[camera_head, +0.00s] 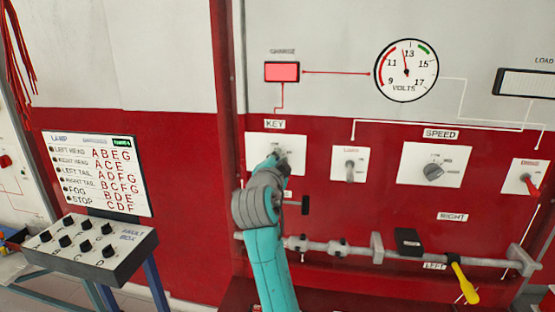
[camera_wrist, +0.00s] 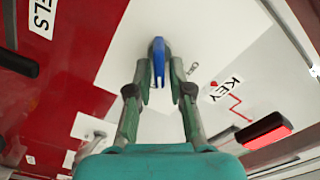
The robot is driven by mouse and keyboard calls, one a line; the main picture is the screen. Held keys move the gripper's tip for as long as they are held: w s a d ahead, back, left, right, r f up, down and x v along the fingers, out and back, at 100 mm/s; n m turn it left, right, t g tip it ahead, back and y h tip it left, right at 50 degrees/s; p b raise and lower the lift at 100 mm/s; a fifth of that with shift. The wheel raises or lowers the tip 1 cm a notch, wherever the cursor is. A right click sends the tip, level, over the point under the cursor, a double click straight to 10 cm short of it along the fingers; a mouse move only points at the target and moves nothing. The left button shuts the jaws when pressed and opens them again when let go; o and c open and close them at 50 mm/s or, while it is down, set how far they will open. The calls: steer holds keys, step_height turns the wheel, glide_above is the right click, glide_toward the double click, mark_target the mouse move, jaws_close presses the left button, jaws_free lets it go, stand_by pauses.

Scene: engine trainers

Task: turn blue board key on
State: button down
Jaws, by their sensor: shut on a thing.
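The blue key (camera_wrist: 157,62) sits against the white KEY plate (camera_wrist: 120,62) in the wrist view. My gripper (camera_wrist: 159,74) is shut on the key, with one finger on each side of it. In the head view, my gripper (camera_head: 278,156) reaches up to the KEY plate (camera_head: 256,153) on the red and white board, and my gripper and arm hide the key there. The KEY label (camera_head: 275,124) is above the plate, and a small mark shows beside the key in the wrist view.
The CHARGE lamp (camera_head: 282,71) shows bright red above, and the VOLTS gauge (camera_head: 406,70) needle points near 13. A white switch plate (camera_head: 349,174) and the SPEED knob (camera_head: 433,171) are to the right. A fault box (camera_head: 110,262) stands at lower left. A grey rail (camera_head: 345,250) runs below.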

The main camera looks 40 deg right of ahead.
steer(key=shift+f+m, duration=0.2)
steer(key=shift+m, duration=0.3)
steer(key=c, duration=1.3)
jaws_free()
steer(key=shift+w+a+f, duration=0.1)
steer(key=shift+a, duration=0.05)
steer(key=shift+o, duration=0.2)
steer(key=v, duration=1.2)
